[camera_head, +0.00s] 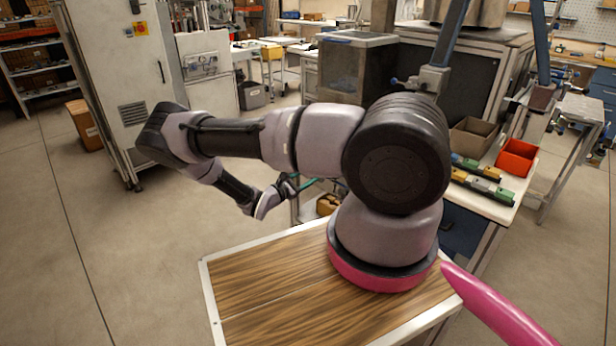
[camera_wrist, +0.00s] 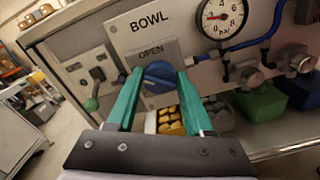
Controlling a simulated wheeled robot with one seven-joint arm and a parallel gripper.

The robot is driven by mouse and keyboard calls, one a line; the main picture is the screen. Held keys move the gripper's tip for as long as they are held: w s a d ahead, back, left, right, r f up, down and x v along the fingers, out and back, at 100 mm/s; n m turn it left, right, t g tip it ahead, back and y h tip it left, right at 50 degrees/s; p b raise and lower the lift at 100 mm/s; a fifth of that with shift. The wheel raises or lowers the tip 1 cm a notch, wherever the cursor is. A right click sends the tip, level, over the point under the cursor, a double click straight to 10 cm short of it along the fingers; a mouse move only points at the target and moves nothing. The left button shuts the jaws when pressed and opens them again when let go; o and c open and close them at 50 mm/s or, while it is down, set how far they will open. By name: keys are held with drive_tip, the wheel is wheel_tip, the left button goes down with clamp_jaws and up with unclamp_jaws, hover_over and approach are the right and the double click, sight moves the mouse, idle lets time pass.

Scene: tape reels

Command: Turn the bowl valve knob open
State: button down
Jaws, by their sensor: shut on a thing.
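The bowl valve knob (camera_wrist: 160,75) is round and blue in the wrist view. It sits on a grey panel below a plate lettered "OPEN" and a "BOWL" label (camera_wrist: 149,27). My gripper (camera_wrist: 160,79) has teal fingers, one on each side of the knob, and is shut on it. The fingers hide the knob's sides, and its exact turn angle is hard to tell. In the head view, my gripper (camera_head: 305,185) shows only in part beyond my arm, and the knob is hidden.
A pressure gauge (camera_wrist: 222,15) and blue hose lie right of the knob. A green-tipped lever (camera_wrist: 91,103) is at left. Below are a compartment of yellow pieces (camera_wrist: 170,121), a green bin (camera_wrist: 263,103) and a blue bin (camera_wrist: 299,91). Open floor (camera_head: 130,240) lies at left in the head view.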

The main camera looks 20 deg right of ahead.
drive_tip(key=m, duration=1)
drive_tip(key=shift+s+f, duration=0.1)
drive_tip(key=shift+f, duration=0.05)
drive_tip(key=shift+m, duration=0.5)
drive_tip(key=shift+c, duration=1.5)
unclamp_jaws()
drive_tip(key=v, duration=1)
drive_tip(key=shift+a, duration=0.4)
drive_tip(key=shift+s, duration=0.15)
